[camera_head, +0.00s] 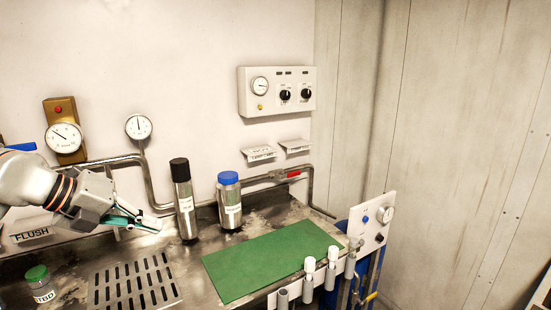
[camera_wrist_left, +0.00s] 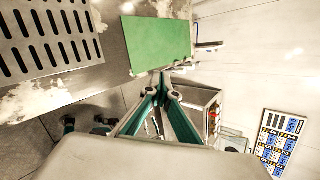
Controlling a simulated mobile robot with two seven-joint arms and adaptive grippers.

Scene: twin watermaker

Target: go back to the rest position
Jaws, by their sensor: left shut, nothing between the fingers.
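My left gripper (camera_head: 151,225) comes in from the left in the head view, above the steel counter (camera_head: 75,262). It is shut and empty, its teal fingers together and pointing right. In the left wrist view the shut fingertips (camera_wrist_left: 168,83) show just below the green mat (camera_wrist_left: 157,42). The tip lies left of a steel bottle with a black cap (camera_head: 183,200) in the head view, apart from it as far as I can tell. My right gripper is not in view.
A blue-capped steel bottle (camera_head: 229,202) stands right of the black-capped one. A green-capped jar (camera_head: 40,286) stands at front left, near a slotted drain (camera_head: 134,283). White-capped tubes (camera_head: 308,279) line the counter's right edge. A control box (camera_head: 277,92) and gauges are on the wall.

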